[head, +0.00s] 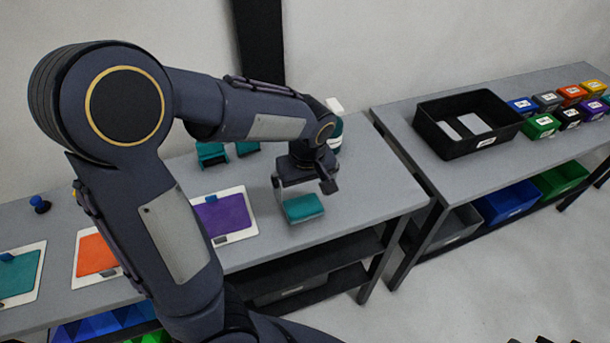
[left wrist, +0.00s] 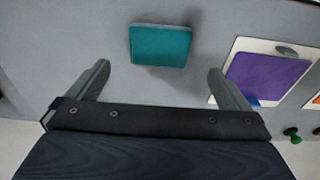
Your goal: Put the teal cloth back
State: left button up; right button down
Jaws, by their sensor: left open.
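The teal cloth (head: 303,208) is a folded, block-like pad lying on the grey table near its right end. It also shows in the left wrist view (left wrist: 160,46), flat on the grey top. My left gripper (head: 304,187) is above the cloth, pointing down. In the left wrist view my left gripper (left wrist: 158,68) is open, with its fingers spread wider than the cloth and nothing between them. The cloth lies beyond the fingertips there. I cannot make out my right gripper.
A purple-panelled board (head: 223,215) lies left of the cloth; an orange one (head: 97,254) and a teal one (head: 20,274) lie farther left. Behind stand teal items (head: 211,154) and a white-topped bottle (head: 335,107). A second table holds a black bin (head: 468,122) and several coloured boxes.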

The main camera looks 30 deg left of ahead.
pick_arm(q)
jog(key=s+d+r+m+t+h, duration=0.1)
jog(key=s+r+m+t+h, duration=0.1)
jog(key=s, duration=0.6)
jog(key=s+d+r+m+t+h, duration=0.2)
jog(key=s+r+m, duration=0.3)
jog(key=s, duration=0.3)
jog(key=shift+m+t+h, duration=0.3)
jog(key=shift+m+h, duration=0.1)
jog(key=shift+m, duration=0.2)
jog(key=shift+d, duration=0.1)
